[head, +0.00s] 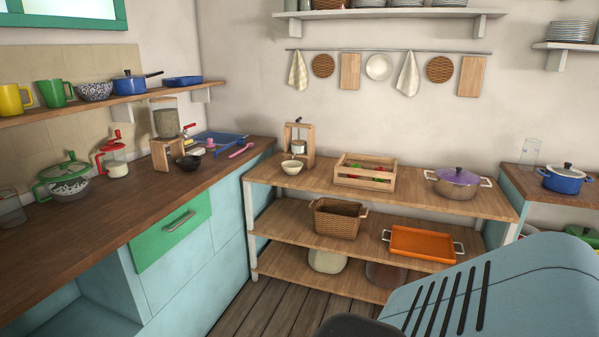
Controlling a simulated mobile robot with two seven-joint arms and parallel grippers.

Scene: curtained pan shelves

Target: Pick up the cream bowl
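The cream bowl (291,167) is small and upright. It stands at the left end of the wooden top of the shelf unit (405,202), just in front of a wooden stand with a small pot (299,146). The bowl looks empty, and nothing covers it from this view. Neither of my grippers is in view. A blue-grey slotted part of my own body fills the bottom right corner, with a dark part at the bottom edge.
Right of the bowl are a wooden crate (365,174) and a purple-lidded pot (457,183). A basket (337,219) and an orange tray (421,243) sit on the middle shelf. A counter with green drawer (172,229) runs along the left. Bare wood lies before the bowl.

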